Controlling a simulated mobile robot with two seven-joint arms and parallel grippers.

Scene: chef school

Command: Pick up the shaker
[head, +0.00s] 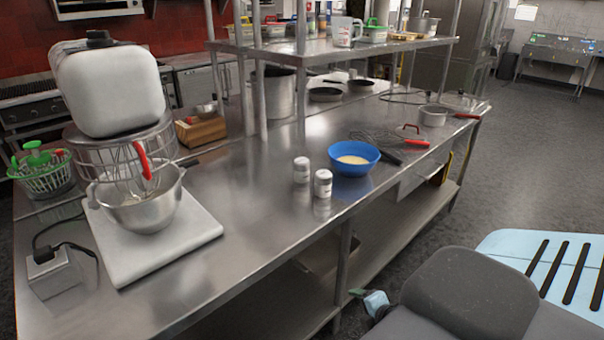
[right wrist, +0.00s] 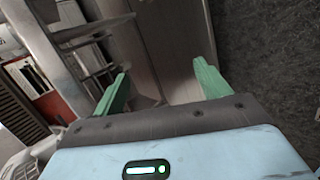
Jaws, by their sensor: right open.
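Two small white shakers with grey tops stand upright on the steel counter (head: 250,215). The rear shaker (head: 302,170) is slightly left of the front shaker (head: 323,184), which is near the counter's front edge. My right gripper (head: 366,299) is low in the head view, in front of the counter and apart from both shakers; my arm hides most of it. In the right wrist view its green fingers (right wrist: 161,82) are spread with nothing between them. No shaker is recognisable in that view. My left gripper is not in view.
A blue bowl (head: 354,158) stands just right of the shakers, with whisks (head: 380,142) behind it. A stand mixer (head: 112,90) with a steel bowl (head: 138,205) is at the left. The counter between mixer and shakers is clear. A raised shelf (head: 330,47) runs above the back.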

